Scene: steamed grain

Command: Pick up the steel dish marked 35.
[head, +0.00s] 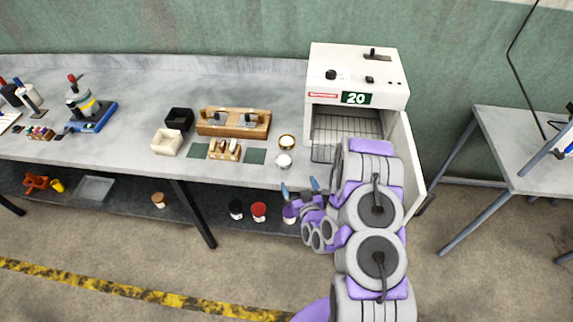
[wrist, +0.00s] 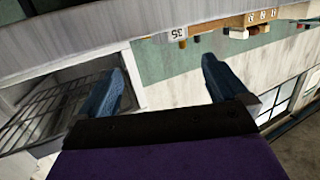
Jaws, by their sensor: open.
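A small round steel dish (head: 284,160) sits near the front edge of the bench, left of the open oven. A similar round dish with a brass-coloured rim (head: 287,142) sits just behind it. No number can be read on either in the head view. In the wrist view a pale tag reading 35 (wrist: 178,34) shows at the upper middle; I cannot tell which dish it belongs to. My gripper (head: 300,187) is open and empty, in front of the bench edge, apart from both dishes. Its two blue fingers also show in the wrist view (wrist: 163,68).
The white oven (head: 355,75) displays 20, and its door (head: 407,165) stands open at the right, with a wire rack (head: 345,125) inside. A wooden holder (head: 233,123), a black box (head: 179,119) and a white box (head: 166,142) stand left of the dishes.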

